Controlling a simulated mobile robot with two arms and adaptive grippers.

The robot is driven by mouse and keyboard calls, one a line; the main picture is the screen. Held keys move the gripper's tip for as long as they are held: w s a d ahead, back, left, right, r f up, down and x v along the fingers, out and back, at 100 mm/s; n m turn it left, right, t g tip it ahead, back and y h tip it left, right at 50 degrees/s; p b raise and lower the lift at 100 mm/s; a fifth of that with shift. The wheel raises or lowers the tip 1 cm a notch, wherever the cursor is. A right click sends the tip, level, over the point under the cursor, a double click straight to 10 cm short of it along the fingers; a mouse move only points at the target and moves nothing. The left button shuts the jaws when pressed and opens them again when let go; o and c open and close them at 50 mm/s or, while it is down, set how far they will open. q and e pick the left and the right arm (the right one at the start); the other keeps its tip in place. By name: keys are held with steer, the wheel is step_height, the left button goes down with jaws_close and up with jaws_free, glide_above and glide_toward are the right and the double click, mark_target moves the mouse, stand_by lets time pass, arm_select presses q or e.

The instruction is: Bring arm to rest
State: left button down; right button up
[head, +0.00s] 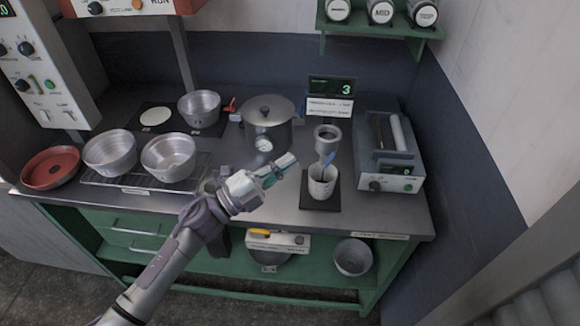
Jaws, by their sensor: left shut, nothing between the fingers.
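My left arm reaches in from the lower left of the head view. Its gripper (281,166) is shut and empty, above the front of the grey counter (225,203). It lies just left of a white cup (322,183) with a blue item in it, and in front of a lidded pot (268,121). I cannot tell whether it touches anything. Two metal pans (109,151) and (169,156) stand on a wire rack at the left. A third metal pan (199,106) stands on a dark mat behind them. My right gripper is not in view.
A red-brown dish (51,167) sits at the counter's left end. A grey machine (389,162) stands at the right end, with a metal cup (327,139) and a display (331,86) beside it. Below is a green shelf with a bowl (353,257). Walls close off the back and right.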

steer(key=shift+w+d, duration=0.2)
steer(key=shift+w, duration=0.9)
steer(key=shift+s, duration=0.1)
